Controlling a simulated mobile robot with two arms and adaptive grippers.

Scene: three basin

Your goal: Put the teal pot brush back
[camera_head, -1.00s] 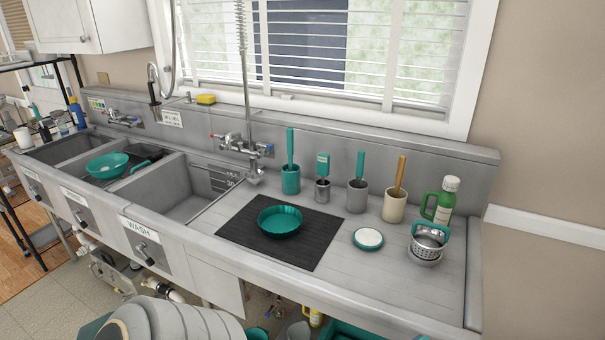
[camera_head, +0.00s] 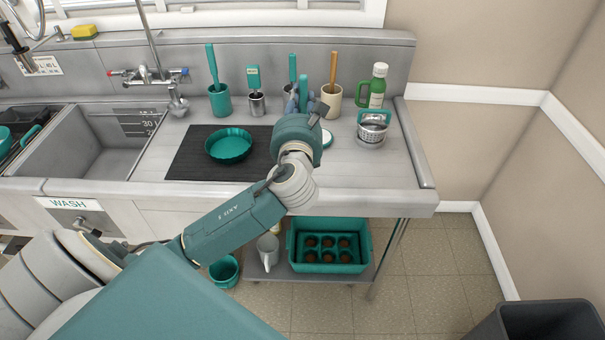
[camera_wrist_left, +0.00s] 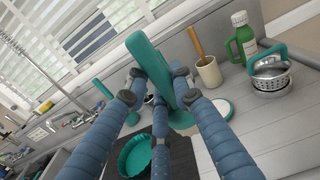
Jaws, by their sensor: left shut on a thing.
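My left gripper (camera_head: 301,103) reaches over the counter from the left, in front of the row of holders. Its blue fingers, seen close in the left wrist view (camera_wrist_left: 160,95), are shut around the teal pot brush (camera_wrist_left: 148,58). The brush's teal handle also shows above the gripper in the head view (camera_head: 303,88). A teal holder (camera_head: 220,101) with a teal-handled brush stands farther left. My right gripper is not in view.
A steel holder (camera_head: 257,104) and a cream crock (camera_head: 331,96) with a wooden handle flank my gripper. A green bottle (camera_head: 376,88) and strainer basket (camera_head: 372,131) stand right. A teal bowl (camera_head: 229,146) sits on the black mat (camera_head: 190,165). The counter's front right is clear.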

